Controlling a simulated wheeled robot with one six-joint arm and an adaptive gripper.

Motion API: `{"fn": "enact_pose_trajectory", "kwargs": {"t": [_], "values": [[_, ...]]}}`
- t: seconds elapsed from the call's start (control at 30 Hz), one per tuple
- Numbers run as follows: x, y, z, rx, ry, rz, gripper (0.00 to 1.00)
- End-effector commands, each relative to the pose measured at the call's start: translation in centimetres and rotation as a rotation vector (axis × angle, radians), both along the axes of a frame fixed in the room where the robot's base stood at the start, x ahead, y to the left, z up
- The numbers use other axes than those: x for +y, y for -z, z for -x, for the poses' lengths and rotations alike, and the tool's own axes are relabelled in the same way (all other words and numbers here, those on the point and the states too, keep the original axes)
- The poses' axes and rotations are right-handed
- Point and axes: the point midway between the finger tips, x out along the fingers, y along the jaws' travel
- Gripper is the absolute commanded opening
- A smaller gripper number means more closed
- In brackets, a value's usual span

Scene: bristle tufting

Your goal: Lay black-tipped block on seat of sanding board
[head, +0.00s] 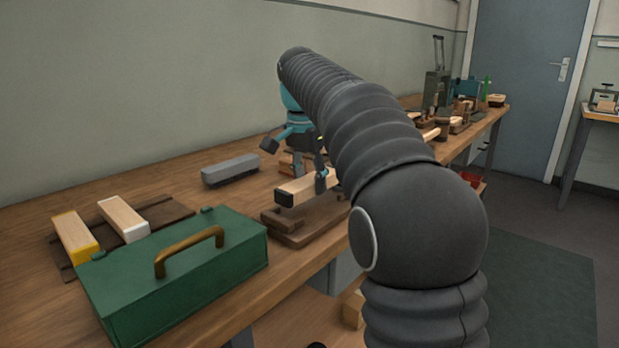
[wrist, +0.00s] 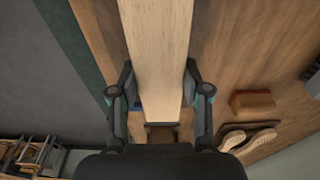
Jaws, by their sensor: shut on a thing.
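The black-tipped block (head: 304,187) is pale wood with a black end, held nearly level in my gripper (head: 321,181). In the wrist view the block (wrist: 157,45) runs between the two fingers of my gripper (wrist: 158,100), which are shut on its sides. The sanding board (head: 298,232) appears as a brown wooden base on the bench below the block. The block looks a little above it, with a shadow beneath. My arm hides the board's right part, and its seat is not clearly seen.
A green toolbox (head: 185,275) with a brass handle stands at the front left. A yellow-tipped block (head: 75,236) and a white-tipped block (head: 122,217) lie on a dark brown board. A grey brush-like block (head: 230,171) lies behind. Several tools crowd the bench's far end.

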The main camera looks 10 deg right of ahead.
Motion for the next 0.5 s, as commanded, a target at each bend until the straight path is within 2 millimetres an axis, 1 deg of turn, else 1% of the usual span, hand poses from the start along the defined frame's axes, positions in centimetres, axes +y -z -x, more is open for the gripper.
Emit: {"fn": "enact_pose_trajectory", "kwargs": {"t": [0.5], "values": [[0.0, 1.6, 0.0, -0.001, 0.000, 0.000, 0.06]]}}
